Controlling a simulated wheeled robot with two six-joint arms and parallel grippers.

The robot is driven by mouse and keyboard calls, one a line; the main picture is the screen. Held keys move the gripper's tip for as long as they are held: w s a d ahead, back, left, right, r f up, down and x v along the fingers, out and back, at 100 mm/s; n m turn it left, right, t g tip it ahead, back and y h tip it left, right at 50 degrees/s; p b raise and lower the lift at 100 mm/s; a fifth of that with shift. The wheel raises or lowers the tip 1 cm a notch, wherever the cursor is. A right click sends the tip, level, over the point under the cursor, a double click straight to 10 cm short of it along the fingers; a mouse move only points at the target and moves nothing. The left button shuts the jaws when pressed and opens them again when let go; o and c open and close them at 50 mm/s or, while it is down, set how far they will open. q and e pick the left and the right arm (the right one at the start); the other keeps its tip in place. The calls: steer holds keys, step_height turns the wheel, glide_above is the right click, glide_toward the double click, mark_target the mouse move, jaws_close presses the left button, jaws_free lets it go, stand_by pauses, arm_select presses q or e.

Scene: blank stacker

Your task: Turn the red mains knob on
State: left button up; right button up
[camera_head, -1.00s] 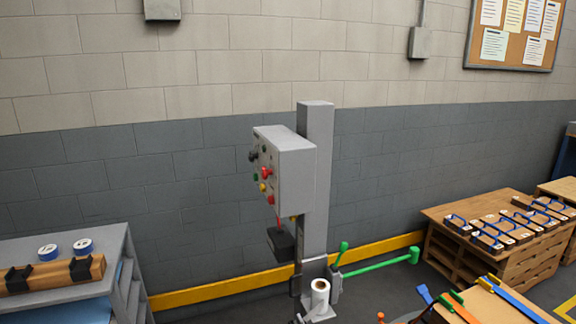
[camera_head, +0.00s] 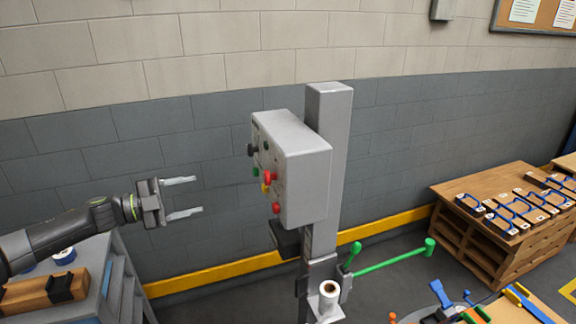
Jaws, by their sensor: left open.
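A grey control box (camera_head: 305,171) is mounted on a grey post (camera_head: 327,150), its control face turned to the left. On that face one red control (camera_head: 271,177) sits mid-height, and another red control (camera_head: 276,208) sits lower down. I cannot tell clearly which is the mains knob or how it is turned. My left gripper (camera_head: 201,195) is open and empty, left of the box, with its fingers pointing right toward the face and a clear gap between. My right gripper is not in view.
Black (camera_head: 252,150), green (camera_head: 255,172) and yellow (camera_head: 265,188) controls are close to the red ones. A green-handled lever (camera_head: 390,256) sticks out right of the post. A grey bench (camera_head: 100,270) stands below my left arm. A wooden pallet stack (camera_head: 480,235) is at right.

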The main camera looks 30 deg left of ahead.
arm_select(q)
steer(key=d, duration=0.1)
glide_toward(264, 179)
steer(key=shift+m, duration=0.3)
steer(key=p+x, duration=0.1)
steer(key=x, duration=0.1)
steer(key=p+x, duration=0.1)
steer(key=x, duration=0.2)
steer(key=p+x, duration=0.1)
steer(key=x, duration=0.2)
steer(key=shift+r, duration=0.3)
steer(key=shift+w+d+f+p, duration=0.15)
steer(key=shift+w+d+p, duration=0.15)
steer(key=shift+w+d, duration=0.2)
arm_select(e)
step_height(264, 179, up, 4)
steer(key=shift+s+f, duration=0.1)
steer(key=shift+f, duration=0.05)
arm_select(q)
steer(key=c, duration=1)
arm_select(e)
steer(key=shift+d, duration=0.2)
